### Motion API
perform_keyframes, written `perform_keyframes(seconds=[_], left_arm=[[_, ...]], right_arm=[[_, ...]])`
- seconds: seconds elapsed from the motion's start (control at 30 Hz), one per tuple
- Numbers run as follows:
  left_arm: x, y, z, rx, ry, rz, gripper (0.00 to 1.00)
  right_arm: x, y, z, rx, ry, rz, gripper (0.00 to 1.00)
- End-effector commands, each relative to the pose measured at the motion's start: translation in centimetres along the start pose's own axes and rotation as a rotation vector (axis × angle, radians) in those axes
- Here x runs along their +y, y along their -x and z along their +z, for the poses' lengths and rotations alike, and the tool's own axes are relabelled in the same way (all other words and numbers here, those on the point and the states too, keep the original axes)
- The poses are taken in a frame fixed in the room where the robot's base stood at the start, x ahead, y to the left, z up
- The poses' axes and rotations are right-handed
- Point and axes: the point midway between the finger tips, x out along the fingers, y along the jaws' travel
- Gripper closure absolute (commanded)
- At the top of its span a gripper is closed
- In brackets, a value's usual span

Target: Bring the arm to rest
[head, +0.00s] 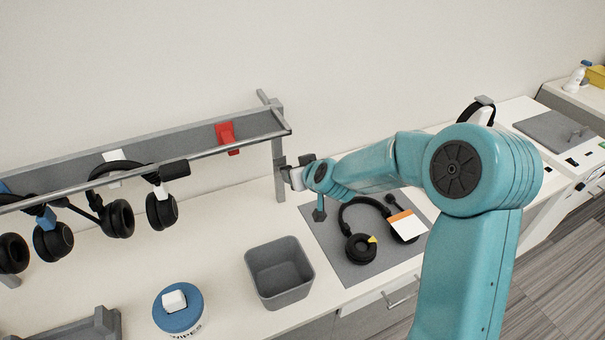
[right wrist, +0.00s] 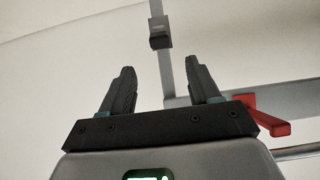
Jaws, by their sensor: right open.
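My right arm, teal, reaches in from the lower right of the head view. Its gripper (head: 296,173) is close to the end post of the rack (head: 278,165), above the counter; whether they touch cannot be told. In the right wrist view the gripper (right wrist: 160,82) has its two dark fingers apart, with nothing between them. My left gripper is not in view.
Below are a grey bin (head: 280,275), a blue-lidded wipes tub (head: 178,312), and a grey mat (head: 335,262) with headphones (head: 360,247) bearing an orange-and-white tag (head: 407,223).

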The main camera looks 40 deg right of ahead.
Motion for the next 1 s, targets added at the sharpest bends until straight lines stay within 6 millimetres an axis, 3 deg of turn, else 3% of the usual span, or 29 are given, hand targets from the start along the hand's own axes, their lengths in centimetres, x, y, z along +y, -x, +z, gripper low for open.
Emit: perform_keyframes(seconds=[0.1, 0.23, 1.0], left_arm=[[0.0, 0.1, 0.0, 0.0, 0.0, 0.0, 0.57], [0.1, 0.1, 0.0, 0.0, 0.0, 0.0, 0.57], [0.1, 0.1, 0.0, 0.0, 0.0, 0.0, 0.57]], right_arm=[[0.0, 1.6, -0.1, 0.0, -0.001, 0.0, 0.38], [0.0, 2.3, 0.0, -0.001, 0.0, -0.001, 0.38], [0.0, 2.5, 0.1, -0.001, 0.0, 0.0, 0.38]])
